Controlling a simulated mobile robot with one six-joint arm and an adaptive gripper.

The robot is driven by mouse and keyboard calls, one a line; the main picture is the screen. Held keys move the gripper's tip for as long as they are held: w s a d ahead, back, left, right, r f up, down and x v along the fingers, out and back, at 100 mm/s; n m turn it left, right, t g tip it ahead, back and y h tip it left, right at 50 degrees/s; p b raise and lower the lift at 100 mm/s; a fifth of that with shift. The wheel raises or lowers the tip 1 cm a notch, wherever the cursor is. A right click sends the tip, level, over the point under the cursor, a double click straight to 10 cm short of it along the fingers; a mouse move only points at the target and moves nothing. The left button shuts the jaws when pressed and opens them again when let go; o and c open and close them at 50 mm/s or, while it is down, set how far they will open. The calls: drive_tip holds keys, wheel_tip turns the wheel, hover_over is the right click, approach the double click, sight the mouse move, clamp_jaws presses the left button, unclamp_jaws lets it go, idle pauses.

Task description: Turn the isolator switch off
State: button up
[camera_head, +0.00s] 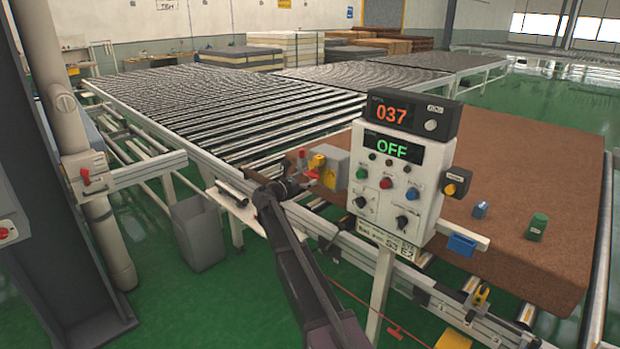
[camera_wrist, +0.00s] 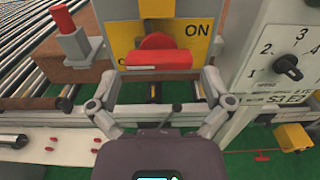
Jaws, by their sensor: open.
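The isolator switch is a yellow plate with a red rotary handle (camera_wrist: 158,58), in the upper middle of the wrist view. The handle's bar lies horizontal and the word ON shows to its right. In the head view the switch's red handle (camera_head: 328,178) is on a grey box left of the control panel. My gripper (camera_wrist: 160,84) is open, its two fingers spread at either side just below the handle in the wrist view. Nothing is between them; whether they touch the handle cannot be told. In the head view my gripper (camera_head: 286,188) is close to the left of the switch.
The control panel (camera_head: 398,190) stands right of the switch, its displays reading 037 and OFF. Its numbered dial (camera_wrist: 288,68) is near on the right. A red-topped post (camera_wrist: 70,38) is close on the left. A brown mattress (camera_head: 520,160) lies behind; rollers (camera_head: 230,100) extend left.

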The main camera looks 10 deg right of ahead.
drive_tip(key=v, duration=0.9)
drive_tip(key=shift+s, duration=0.25)
drive_tip(key=s+d+f+m+g+y, duration=0.35)
drive_tip(key=s+d+f+m, duration=0.3)
drive_tip(key=s, duration=0.25)
drive_tip(key=s+d+f+m+g+y, duration=0.35)
drive_tip(key=s+d+f+m, duration=0.3)
drive_tip(key=s, duration=0.35)
drive_tip(key=s+a+f+m+g+y, duration=0.1)
drive_tip(key=s+f+m+y, duration=0.1)
drive_tip(key=s+m, duration=0.4)
drive_tip(key=s+a+f+m+g+y, duration=0.2)
drive_tip(key=s+m+y, duration=0.3)
drive_tip(key=s, duration=0.8)
drive_tip(key=shift+a+f+m+g+y, duration=0.25)
drive_tip(key=shift+f+m+g+y, duration=0.05)
drive_tip(key=shift+f+m, duration=0.45)
